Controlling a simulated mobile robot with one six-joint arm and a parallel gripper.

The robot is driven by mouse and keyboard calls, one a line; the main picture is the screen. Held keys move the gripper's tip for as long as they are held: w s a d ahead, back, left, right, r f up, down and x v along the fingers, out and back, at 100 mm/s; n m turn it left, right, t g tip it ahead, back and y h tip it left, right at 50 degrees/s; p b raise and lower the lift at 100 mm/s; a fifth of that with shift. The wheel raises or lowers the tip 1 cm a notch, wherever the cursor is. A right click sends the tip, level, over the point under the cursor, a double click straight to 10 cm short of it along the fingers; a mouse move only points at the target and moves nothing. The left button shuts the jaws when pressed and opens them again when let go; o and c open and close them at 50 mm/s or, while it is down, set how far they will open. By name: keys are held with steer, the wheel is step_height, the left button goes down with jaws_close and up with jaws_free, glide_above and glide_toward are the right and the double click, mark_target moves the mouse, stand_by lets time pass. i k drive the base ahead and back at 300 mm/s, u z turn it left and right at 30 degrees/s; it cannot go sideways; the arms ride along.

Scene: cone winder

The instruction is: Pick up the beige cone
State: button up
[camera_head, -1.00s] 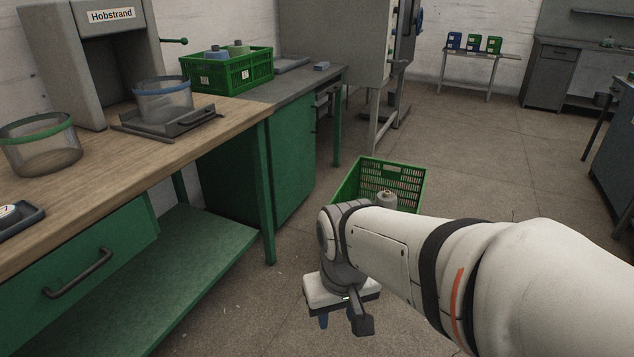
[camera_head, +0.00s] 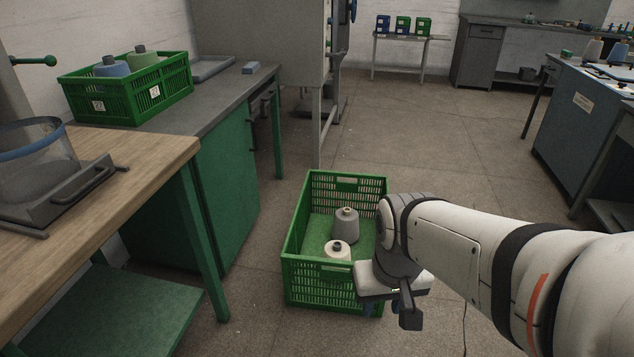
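A cream or beige cone of yarn (camera_head: 338,251) stands in the front part of a green crate (camera_head: 318,283) on the floor. A grey cone (camera_head: 346,226) stands just behind it in the same crate. My gripper (camera_head: 380,305) hangs at the crate's front right corner, to the right of the cream cone and apart from it.
A wooden-topped bench (camera_head: 150,160) with green legs runs along the left. A grey bench (camera_head: 575,120) stands at the right. The floor between is open.

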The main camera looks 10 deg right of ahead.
mark_target(335, 248)
steer(key=z, duration=0.05)
steer(key=i, duration=0.55)
steer(key=u, duration=0.05)
steer(key=k, duration=0.45)
steer(key=z, duration=0.5)
steer(key=i, duration=1.45)
steer(key=u, duration=0.65)
